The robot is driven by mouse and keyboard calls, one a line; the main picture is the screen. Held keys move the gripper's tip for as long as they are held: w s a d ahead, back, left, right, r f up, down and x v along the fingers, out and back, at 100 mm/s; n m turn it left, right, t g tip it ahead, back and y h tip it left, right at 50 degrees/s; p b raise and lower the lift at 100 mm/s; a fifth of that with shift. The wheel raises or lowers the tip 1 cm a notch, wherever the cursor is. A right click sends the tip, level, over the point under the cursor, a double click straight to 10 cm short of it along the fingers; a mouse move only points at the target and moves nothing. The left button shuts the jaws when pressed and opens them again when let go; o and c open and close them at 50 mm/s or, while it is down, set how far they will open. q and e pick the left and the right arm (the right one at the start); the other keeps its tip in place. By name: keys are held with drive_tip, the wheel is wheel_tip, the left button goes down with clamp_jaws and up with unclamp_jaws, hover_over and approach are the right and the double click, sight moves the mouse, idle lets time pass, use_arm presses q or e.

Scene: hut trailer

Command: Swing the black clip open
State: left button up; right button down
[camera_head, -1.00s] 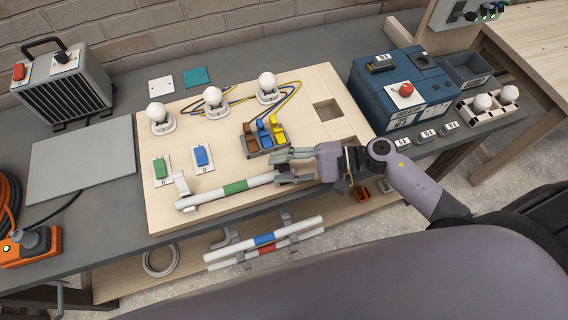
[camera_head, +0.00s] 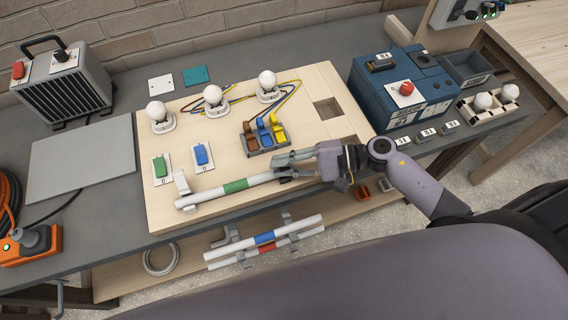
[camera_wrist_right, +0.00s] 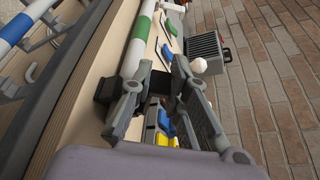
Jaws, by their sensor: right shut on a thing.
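A white tube with a green band (camera_head: 235,186) lies along the front of the wooden board (camera_head: 182,215). A white clip (camera_head: 182,184) stands at its left end. The black clip (camera_wrist_right: 107,88) shows as a dark block beside the tube in the right wrist view; in the head view it is mostly hidden by my fingers. My right gripper (camera_head: 283,166) is at the tube's right end and shut on the black clip; it also shows in the right wrist view (camera_wrist_right: 158,72). The exact contact is partly hidden. My left gripper is out of view.
A connector with brown, blue and yellow levers (camera_head: 265,137) sits just behind my right fingers. Lamps (camera_head: 213,96) and switches (camera_head: 161,167) stand on the board. A blue box (camera_head: 400,87) is to the right. Striped tubes (camera_head: 264,239) hang below the front edge.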

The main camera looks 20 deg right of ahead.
drive_tip(key=shift+w+r+m+g+h+b, duration=0.15)
drive_tip(key=shift+w+m+g+h+b, duration=0.25)
drive_tip(key=shift+m+b, duration=0.6)
drive_tip(key=w+m+g+b, duration=0.1)
drive_tip(key=b, duration=0.1)
drive_tip(key=w+m+g+b, duration=0.1)
drive_tip(key=b, duration=0.1)
drive_tip(key=shift+r+m, duration=0.3)
drive_tip(key=w+m+g+b, duration=0.1)
drive_tip(key=b, duration=0.1)
drive_tip(key=w+m+g+b, duration=0.1)
drive_tip(key=m+b, duration=0.1)
drive_tip(key=b, duration=0.1)
drive_tip(key=m+g+b, duration=0.1)
drive_tip(key=m+b, duration=0.1)
drive_tip(key=shift+w+a+f+h+b, duration=0.1)
drive_tip(key=shift+w+f+h+b, duration=0.2)
drive_tip(key=shift+w, duration=0.1)
drive_tip(key=shift+w+f+m+g+b, duration=0.1)
drive_tip(key=shift+w+m+g+b, duration=0.2)
drive_tip(key=shift+m+g+b, duration=0.45)
drive_tip(key=shift+w+f+m+g+b, duration=0.1)
drive_tip(key=shift+w+m+g+b, duration=0.35)
drive_tip(key=shift+b, duration=0.5)
drive_tip(key=shift+s, duration=0.15)
drive_tip(key=c, duration=1.5)
unclamp_jaws()
